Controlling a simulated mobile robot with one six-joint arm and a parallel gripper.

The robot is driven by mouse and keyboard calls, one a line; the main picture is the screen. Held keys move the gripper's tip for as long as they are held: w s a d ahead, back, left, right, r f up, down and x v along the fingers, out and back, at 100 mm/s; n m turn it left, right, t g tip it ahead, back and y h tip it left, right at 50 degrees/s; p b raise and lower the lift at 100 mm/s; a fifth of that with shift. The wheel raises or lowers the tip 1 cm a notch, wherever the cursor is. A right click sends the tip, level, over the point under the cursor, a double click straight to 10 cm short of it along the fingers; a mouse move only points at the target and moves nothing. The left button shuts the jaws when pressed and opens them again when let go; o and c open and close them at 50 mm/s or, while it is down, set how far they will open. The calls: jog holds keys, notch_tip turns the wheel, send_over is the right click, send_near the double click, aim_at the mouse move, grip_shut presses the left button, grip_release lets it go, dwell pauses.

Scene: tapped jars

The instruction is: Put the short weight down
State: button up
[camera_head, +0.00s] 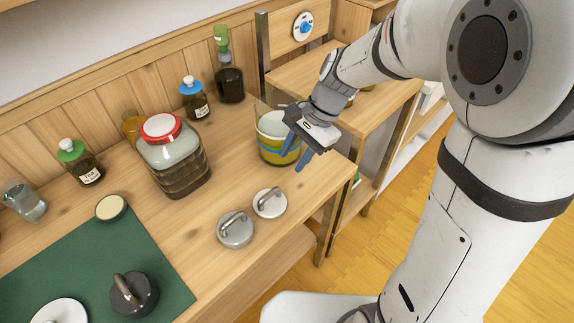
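My gripper (291,160) is over the right part of the wooden counter, in front of a yellow-green banded pot (272,149). Its two blue fingers point down, spread apart, with nothing visible between them. Two light grey round pieces with loop handles sit on the counter, below and left of my gripper: a larger one (235,232) and a smaller one (268,205). A dark round weight with a handle (143,297) sits on the green mat (82,258). I cannot tell which piece is the short weight.
A large red-lidded jar (178,165) stands mid-counter. Bottles with green (83,165) and blue (197,104) caps stand near the back, with a dark green-topped bottle (230,85). A small round lid (111,208) lies by the mat. Bare counter (215,190) lies right of the jar.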

jog(key=s+d+r+n+t+h, duration=0.2)
jog(key=s+d+n, duration=0.2)
jog(key=d, duration=0.4)
jog(key=s+d+r+n+t+h, duration=0.2)
jog(key=s+d, duration=0.4)
jog(key=d, duration=0.3)
jog(key=shift+s+r+n+t+h, duration=0.35)
jog(key=shift+r+n, duration=0.2)
jog(key=shift+n, duration=0.35)
jog(key=shift+d, duration=0.1)
jog(key=shift+r+p, duration=0.5)
